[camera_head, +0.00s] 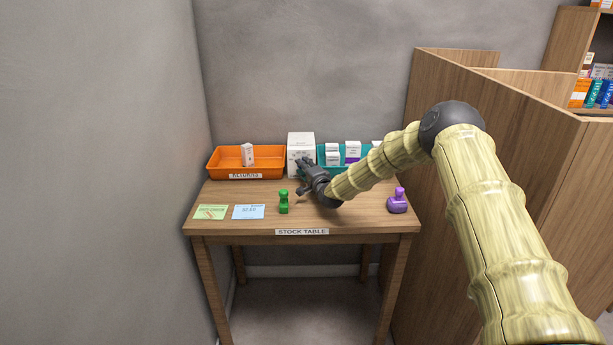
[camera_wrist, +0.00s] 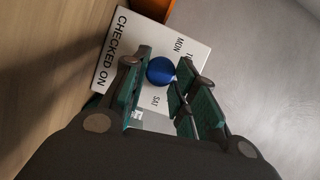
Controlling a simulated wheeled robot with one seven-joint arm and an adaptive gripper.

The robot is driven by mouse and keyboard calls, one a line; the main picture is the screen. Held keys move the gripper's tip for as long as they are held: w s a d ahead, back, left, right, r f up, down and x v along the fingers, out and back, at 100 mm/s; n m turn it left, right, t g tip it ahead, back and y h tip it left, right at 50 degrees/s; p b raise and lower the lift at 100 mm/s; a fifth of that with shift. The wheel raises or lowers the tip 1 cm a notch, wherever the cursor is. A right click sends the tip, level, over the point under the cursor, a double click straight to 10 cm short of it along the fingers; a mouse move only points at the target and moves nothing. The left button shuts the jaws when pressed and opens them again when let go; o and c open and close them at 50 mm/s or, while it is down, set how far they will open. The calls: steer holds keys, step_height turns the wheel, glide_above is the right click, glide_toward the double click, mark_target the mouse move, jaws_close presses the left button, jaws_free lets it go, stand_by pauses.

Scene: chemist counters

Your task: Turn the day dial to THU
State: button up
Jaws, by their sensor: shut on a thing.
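The day dial is a round blue knob (camera_wrist: 160,70) on a white box marked "CHECKED ON" (camera_wrist: 113,48) in the wrist view. The labels MON and SAT and part of a T-word show around the knob; the other labels are hidden by my fingers. I cannot tell which day the dial points to. In the head view, the white box (camera_head: 301,140) stands at the back of the stock table (camera_head: 245,222), with its front partly hidden by my gripper (camera_head: 301,168). In the wrist view, my gripper's fingers (camera_wrist: 160,88) are on either side of the knob, shut on it.
An orange bin (camera_head: 222,163) with a small white box stands left of the dial box; a teal bin (camera_head: 322,156) with several boxes stands right. A green stamp (camera_head: 283,202), a purple stamp (camera_head: 397,202) and two cards (camera_head: 248,212) lie nearer the front. A wooden partition (camera_head: 440,120) rises at right.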

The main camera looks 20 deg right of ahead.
steer(key=shift+a+f+m+b, duration=0.2)
steer(key=shift+m+b, duration=0.3)
steer(key=shift+b, duration=0.5)
steer(key=o, duration=1)
steer(key=shift+a, duration=0.15)
steer(key=shift+o, duration=0.2)
steer(key=shift+d+r, duration=0.1)
steer(key=shift+d, duration=0.15)
steer(key=shift+s, duration=0.55)
steer(key=shift+s+d, duration=0.25)
steer(key=shift+s, duration=1.35)
steer(key=shift+s+d, duration=0.2)
steer(key=shift+s, duration=1.4)
